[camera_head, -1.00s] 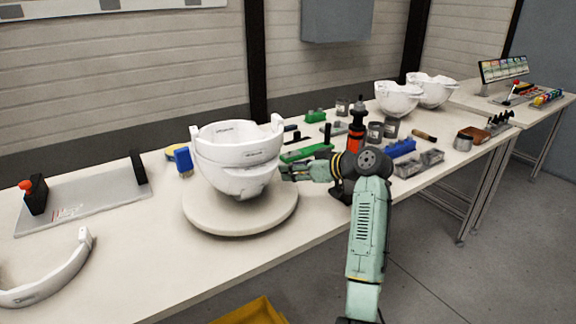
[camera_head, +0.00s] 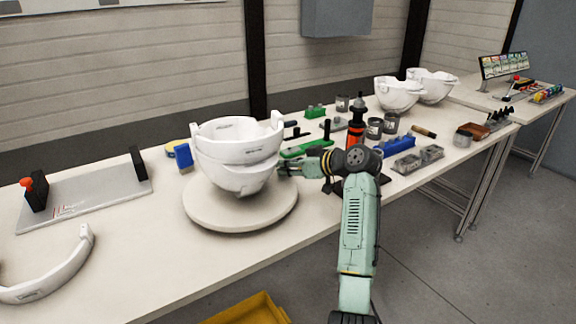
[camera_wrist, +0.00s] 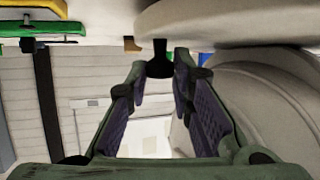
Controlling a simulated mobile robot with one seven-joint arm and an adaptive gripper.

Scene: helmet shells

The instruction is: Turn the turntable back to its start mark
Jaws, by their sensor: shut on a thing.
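The turntable (camera_head: 215,216) is a pale round disc on the bench. A white helmet shell (camera_head: 237,150) with a raised rim and side tabs sits on it. My gripper (camera_head: 284,170) reaches in from the right, low beside the shell and over the disc's right edge. In the wrist view my gripper (camera_wrist: 160,66) has its fingertips at a small dark peg (camera_wrist: 160,48) near the disc's edge and is shut on it. The disc (camera_wrist: 235,20) fills the top right there, with a curved pale surface below it. I cannot make out a start mark.
A blue block (camera_head: 183,156) stands close behind the disc on the left. A grey plate with black posts (camera_head: 85,197) lies further left. A yellow crate (camera_head: 250,308) is below the bench edge.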

